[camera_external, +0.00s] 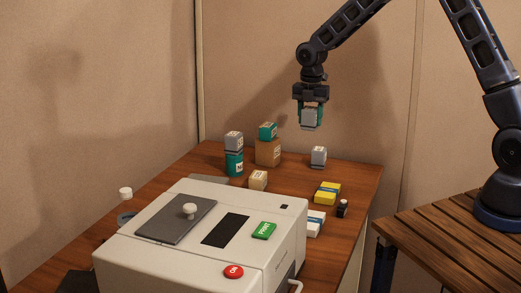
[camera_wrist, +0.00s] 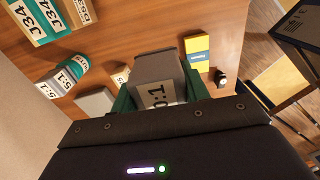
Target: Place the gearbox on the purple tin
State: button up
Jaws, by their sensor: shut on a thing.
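My gripper (camera_external: 311,112) is shut on a grey block-shaped gearbox (camera_external: 309,118) and holds it in the air above the back right of the table. In the wrist view the gearbox (camera_wrist: 158,68) sits between the green fingers, with a white label partly reading ":1". I see no purple tin in either view. A teal tin (camera_external: 234,168) stands at the back left of the table with a grey block (camera_external: 233,139) on top. Another grey block (camera_external: 318,153) stands on the table below and slightly right of my gripper.
A cardboard box (camera_external: 267,153) with a teal box (camera_external: 267,131) on it stands behind. A cream block (camera_external: 258,180), a yellow box (camera_external: 327,193) and a small black bottle (camera_external: 343,208) lie nearer. A large white machine (camera_external: 140,250) fills the front.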

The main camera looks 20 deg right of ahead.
jog(key=shift+r, duration=0.35)
jog(key=shift+a+r, duration=0.1)
jog(key=shift+a, duration=0.15)
jog(key=w+a+r, duration=0.1)
jog(key=a+r, duration=0.1)
jog(key=a, duration=1)
jog(key=w+a+r, duration=0.2)
jog(key=a, duration=1)
jog(key=s+a+r, duration=0.2)
jog(key=s+a, duration=0.3)
jog(key=a, duration=0.7)
jog(key=s+a+r, duration=0.2)
jog(key=s+a, duration=0.3)
jog(key=a, duration=0.8)
notch_tip(320, 180, down, 20)
jog(key=shift+f, duration=0.1)
jog(key=o, duration=1.2)
jog(key=shift+f, duration=0.1)
jog(key=shift+c, duration=0.2)
